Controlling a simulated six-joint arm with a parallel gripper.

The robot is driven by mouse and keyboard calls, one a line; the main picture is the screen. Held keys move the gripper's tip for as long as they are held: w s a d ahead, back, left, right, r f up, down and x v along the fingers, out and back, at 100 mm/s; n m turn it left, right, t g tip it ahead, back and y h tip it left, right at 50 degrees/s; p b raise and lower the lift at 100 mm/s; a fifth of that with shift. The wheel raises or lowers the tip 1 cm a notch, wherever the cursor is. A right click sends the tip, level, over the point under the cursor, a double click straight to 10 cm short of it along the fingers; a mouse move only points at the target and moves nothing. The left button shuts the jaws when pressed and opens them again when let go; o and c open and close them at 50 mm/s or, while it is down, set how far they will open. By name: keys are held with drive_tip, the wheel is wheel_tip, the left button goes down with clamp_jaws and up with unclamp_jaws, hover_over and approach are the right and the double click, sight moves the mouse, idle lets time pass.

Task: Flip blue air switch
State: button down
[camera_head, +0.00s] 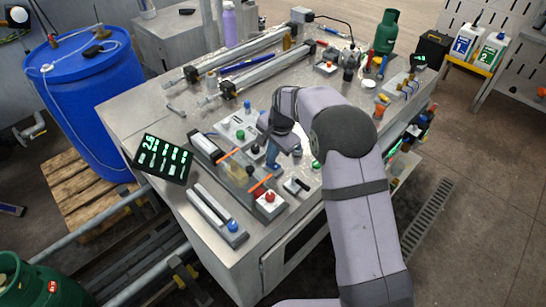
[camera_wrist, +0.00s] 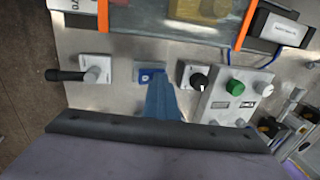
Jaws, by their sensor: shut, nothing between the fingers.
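The blue air switch (camera_wrist: 150,73) is a small blue piece on a square plate on the metal table, in the upper middle of the wrist view. My gripper (camera_wrist: 158,82) has blue fingers that are shut with nothing between them. Its tips are right at the near edge of the switch and cover part of it; I cannot tell whether they touch. In the head view my gripper (camera_head: 272,164) points down over the panel area mid-table, and a blue patch shows at its tip. The switch position is not clear.
A black-handled lever (camera_wrist: 70,75) is left of the switch in the wrist view. A black knob (camera_wrist: 199,81) and a box with a green button (camera_wrist: 235,87) are to the right. A red button box (camera_head: 269,197) and a display panel (camera_head: 162,158) are nearby in the head view.

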drive_tip(key=shift+s+d+f, duration=0.2)
drive_tip(key=shift+s+f, duration=0.15)
drive_tip(key=shift+f, duration=0.05)
drive_tip(key=shift+s+d, duration=0.45)
drive_tip(key=shift+d, duration=0.05)
drive_tip(key=shift+r, duration=0.1)
drive_tip(key=shift+r, duration=0.2)
drive_tip(key=b+v, duration=0.1)
drive_tip(key=v, duration=1.3)
drive_tip(key=shift+w, duration=0.3)
drive_tip(key=shift+w+a, duration=0.1)
drive_tip(key=shift+a, duration=0.05)
